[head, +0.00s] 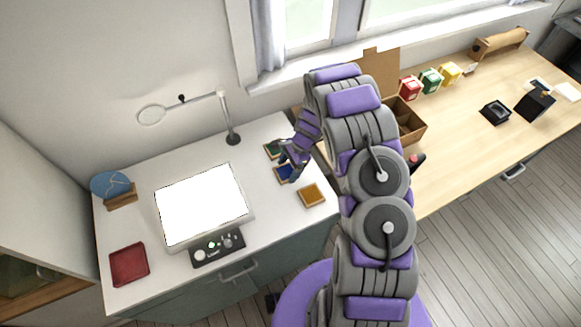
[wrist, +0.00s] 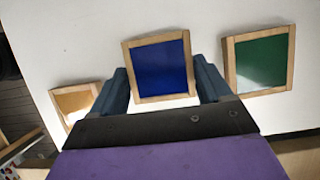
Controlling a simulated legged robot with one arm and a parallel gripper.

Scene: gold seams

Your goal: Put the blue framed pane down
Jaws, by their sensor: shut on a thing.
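The blue framed pane (wrist: 162,68) has a light wooden frame and sits between the two fingers of my gripper (wrist: 163,84) in the wrist view. My gripper is shut on its frame. In the head view the blue pane (head: 284,173) shows at the right part of the white tabletop, partly covered by my gripper (head: 287,166). It is at or very close to the tabletop; I cannot tell if it touches. A green framed pane (wrist: 261,62) lies on one side and an amber framed pane (head: 312,195) on the other.
A bright light panel (head: 203,203) lies to the left on the white table (head: 285,232). A control box (head: 217,246), a red tray (head: 129,264), a blue disc on a wooden stand (head: 113,186) and a magnifier lamp (head: 231,138) stand around it. A wooden desk (head: 450,150) is at the right.

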